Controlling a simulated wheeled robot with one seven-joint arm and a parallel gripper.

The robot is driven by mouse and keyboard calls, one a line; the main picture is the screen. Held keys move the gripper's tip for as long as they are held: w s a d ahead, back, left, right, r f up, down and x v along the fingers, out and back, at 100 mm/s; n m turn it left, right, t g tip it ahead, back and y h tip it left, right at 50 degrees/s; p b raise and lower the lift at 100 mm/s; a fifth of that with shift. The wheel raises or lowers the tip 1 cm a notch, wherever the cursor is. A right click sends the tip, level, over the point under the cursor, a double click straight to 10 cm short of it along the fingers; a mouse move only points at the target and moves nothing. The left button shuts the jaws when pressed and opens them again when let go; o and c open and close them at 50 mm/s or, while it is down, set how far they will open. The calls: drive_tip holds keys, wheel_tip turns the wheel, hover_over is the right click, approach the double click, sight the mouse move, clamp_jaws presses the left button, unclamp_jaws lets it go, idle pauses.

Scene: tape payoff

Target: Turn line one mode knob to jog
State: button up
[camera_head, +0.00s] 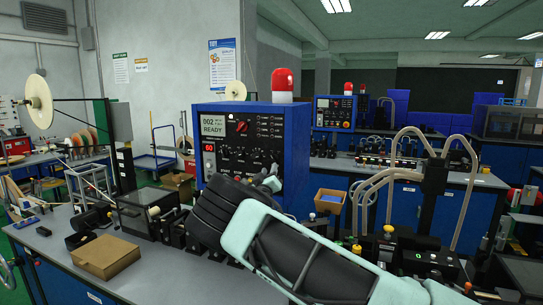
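The blue control box (296,150) stands on the grey bench, with a dark front panel. The panel carries a small display reading "002 READY" (212,124), a red knob (241,127) at the upper middle and a row of black knobs (240,154) below it. Labels by the knobs are too small to read, so I cannot tell which is the line one mode knob. My gripper (268,180) is near the panel's lower right; its fingers are small and partly hidden, so I cannot tell their opening or any contact. My arm hides the panel's lower part.
A brown cardboard box (106,256) lies on the bench at the left front, near black machine parts (148,212). A red beacon (282,85) tops the control box. Pale curved tubes (380,185) and small black units (425,255) stand at the right.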

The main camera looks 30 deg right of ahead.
sight(273, 159)
drive_tip(key=p+x, duration=0.2)
drive_tip(key=x, duration=0.3)
drive_tip(key=shift+w+d+r, duration=0.15)
drive_tip(key=shift+r, duration=0.1)
drive_tip(key=shift+w+d, duration=0.3)
drive_tip(key=c, duration=0.6)
